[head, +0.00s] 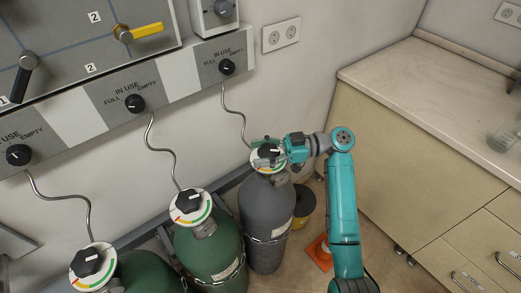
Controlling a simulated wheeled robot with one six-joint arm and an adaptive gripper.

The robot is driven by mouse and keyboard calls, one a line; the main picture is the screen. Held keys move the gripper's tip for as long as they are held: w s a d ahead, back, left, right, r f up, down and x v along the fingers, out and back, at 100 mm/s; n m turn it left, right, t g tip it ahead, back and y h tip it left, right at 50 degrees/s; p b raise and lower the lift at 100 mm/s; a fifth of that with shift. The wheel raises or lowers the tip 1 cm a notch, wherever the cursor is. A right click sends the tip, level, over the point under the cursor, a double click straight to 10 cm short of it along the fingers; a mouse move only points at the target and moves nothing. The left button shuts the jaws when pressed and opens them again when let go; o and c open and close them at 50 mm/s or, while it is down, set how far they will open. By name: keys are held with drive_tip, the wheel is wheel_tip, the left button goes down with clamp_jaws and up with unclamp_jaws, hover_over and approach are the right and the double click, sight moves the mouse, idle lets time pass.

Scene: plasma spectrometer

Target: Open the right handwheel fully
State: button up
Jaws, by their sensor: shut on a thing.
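The right handwheel (264,162) is a black knob on a white disc with a coloured scale, on top of the grey cylinder (266,215). My gripper (273,152) is at this handwheel and shut on its black knob. The gripper hides part of the knob and disc, so I cannot read the knob's pointer. My teal arm reaches it from the right.
Two green cylinders (215,250) stand to the left, with a middle handwheel (190,206) and a left handwheel (87,262). Curved metal tubes run up to the wall panel (170,85).

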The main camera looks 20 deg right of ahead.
sight(261, 153)
drive_tip(key=shift+s+f+n+g, duration=0.1)
drive_tip(key=shift+n+g, duration=0.4)
drive_tip(key=shift+g, duration=0.3)
drive_tip(key=shift+s+f+n+g, duration=0.1)
drive_tip(key=shift+n+g, duration=0.4)
drive_tip(key=shift+g, duration=0.3)
drive_tip(key=o, duration=1)
drive_tip(key=shift+r, duration=0.15)
wheel_tip(261, 153, up, 10)
drive_tip(key=shift+f, duration=0.1)
